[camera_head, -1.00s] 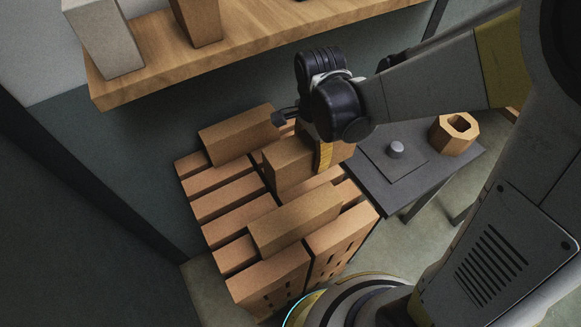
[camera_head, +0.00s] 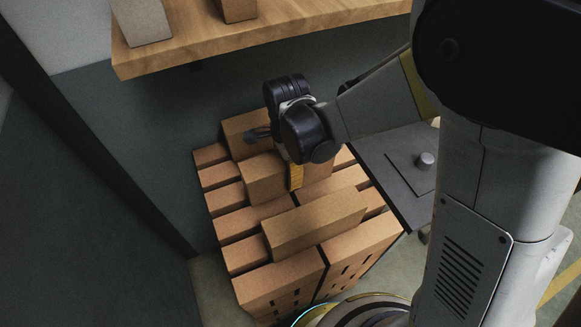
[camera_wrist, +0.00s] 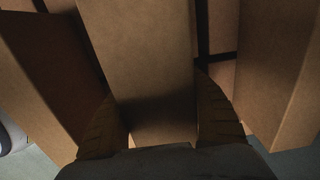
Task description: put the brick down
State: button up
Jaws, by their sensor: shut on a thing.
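My gripper (camera_head: 292,178) is shut on a brown brick (camera_head: 264,178) above the middle of a brick stack (camera_head: 240,222). In the wrist view the held brick (camera_wrist: 145,60) runs up between my two ribbed fingers (camera_wrist: 162,125). Its near end is in shadow. I cannot tell whether its underside touches the bricks below. One loose brick (camera_head: 242,126) lies on the stack behind it, partly hidden by my wrist. Another loose brick (camera_head: 315,222) lies across the stack in front, apart from the held one.
A wooden shelf (camera_head: 190,50) with a grey block (camera_head: 141,20) and a brown block (camera_head: 238,8) overhangs the back. A dark table (camera_head: 385,165) with a knobbed plate (camera_head: 424,162) adjoins the stack at right. Wall stands close at left and behind.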

jog(key=shift+f, duration=0.85)
jog(key=shift+f+b, duration=0.15)
jog(key=shift+b, duration=0.2)
jog(key=o, duration=1.4)
